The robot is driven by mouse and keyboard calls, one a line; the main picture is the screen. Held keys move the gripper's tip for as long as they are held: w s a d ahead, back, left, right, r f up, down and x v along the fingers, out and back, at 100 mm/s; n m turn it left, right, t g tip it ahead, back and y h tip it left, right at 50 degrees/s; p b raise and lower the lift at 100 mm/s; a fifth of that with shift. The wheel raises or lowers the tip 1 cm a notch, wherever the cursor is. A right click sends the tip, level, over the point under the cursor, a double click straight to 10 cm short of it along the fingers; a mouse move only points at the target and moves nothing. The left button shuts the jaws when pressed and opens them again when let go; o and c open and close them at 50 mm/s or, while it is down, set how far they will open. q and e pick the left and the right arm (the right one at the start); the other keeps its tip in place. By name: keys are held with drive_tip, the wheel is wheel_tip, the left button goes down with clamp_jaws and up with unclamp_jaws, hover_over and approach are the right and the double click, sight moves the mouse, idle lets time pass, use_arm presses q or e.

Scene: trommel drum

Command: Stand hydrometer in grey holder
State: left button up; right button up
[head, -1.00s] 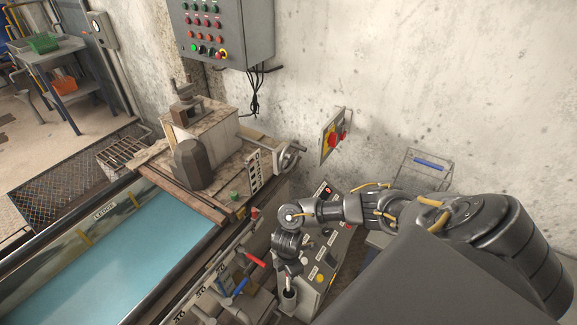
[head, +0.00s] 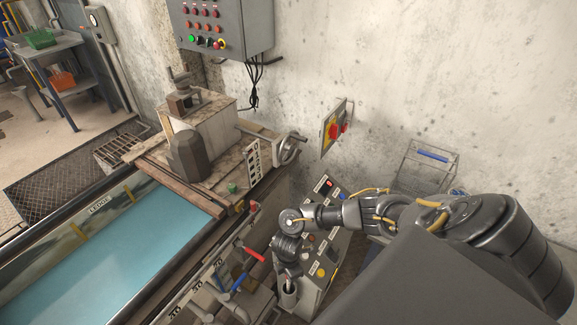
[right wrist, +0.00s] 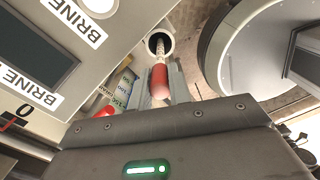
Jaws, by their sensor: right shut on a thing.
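My right gripper (right wrist: 160,92) is shut on the hydrometer (right wrist: 160,80), by its red part. A thin, pale stem runs from the red part to the dark opening of the round holder (right wrist: 159,42) in the right wrist view. The stem's far end overlaps that opening; how deep it sits is hidden. In the head view the right gripper (head: 288,271) points down just above the small grey holder (head: 289,294), and the hydrometer is too small to make out clearly. My left gripper is in neither view.
A control panel (head: 325,250) with buttons stands right beside the holder. Pipes with red (head: 252,253) and blue (head: 239,282) lever handles lie to its left. In the right wrist view a large round metal part (right wrist: 255,50) is close on the right, and a BRINE-labelled panel (right wrist: 60,50) on the left.

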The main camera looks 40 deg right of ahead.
drive_tip(key=o, duration=0.8)
drive_tip(key=shift+r, duration=0.1)
wheel_tip(320, 180, up, 11)
drive_tip(key=p, duration=0.3)
drive_tip(key=shift+a+f, duration=0.1)
drive_tip(key=shift+f, duration=0.1)
